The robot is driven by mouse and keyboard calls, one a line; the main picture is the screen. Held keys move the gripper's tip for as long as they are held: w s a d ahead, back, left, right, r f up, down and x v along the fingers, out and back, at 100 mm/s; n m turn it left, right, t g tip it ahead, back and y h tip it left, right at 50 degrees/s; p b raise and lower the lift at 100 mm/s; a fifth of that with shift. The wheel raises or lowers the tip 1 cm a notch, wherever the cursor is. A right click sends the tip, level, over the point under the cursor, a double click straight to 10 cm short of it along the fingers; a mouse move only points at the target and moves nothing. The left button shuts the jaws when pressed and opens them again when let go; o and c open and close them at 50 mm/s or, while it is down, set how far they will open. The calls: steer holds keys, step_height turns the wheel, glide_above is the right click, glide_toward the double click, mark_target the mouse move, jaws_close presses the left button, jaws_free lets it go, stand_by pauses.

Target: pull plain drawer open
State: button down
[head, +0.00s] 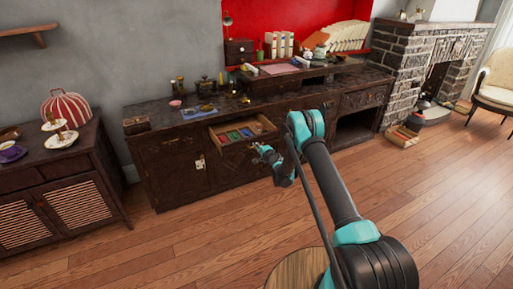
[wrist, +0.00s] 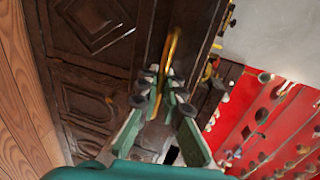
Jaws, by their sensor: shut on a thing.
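A drawer (head: 240,138) in the long dark cabinet stands partly open in the head view, with green, blue and red items showing inside. My gripper (head: 262,150) is right at the front of this drawer, toward its right side. In the wrist view a curved brass handle (wrist: 173,48) runs between the fingers of my gripper (wrist: 163,92), which are shut on it. The dark wood around the handle shows at a steep tilt. In the head view the handle is too small to make out, and my gripper covers part of the drawer front.
The cabinet top (head: 160,118) holds small pots, bottles and a blue tray. A brick fireplace (head: 405,75) and a chair (head: 495,85) are at the right. The wood floor (head: 190,245) in front is clear.

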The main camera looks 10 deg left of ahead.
steer(key=c, duration=1.6)
jaws_free()
steer(key=shift+c, duration=0.2)
steer(key=v, duration=0.7)
steer(key=shift+s+d, duration=0.15)
steer(key=shift+d, duration=0.05)
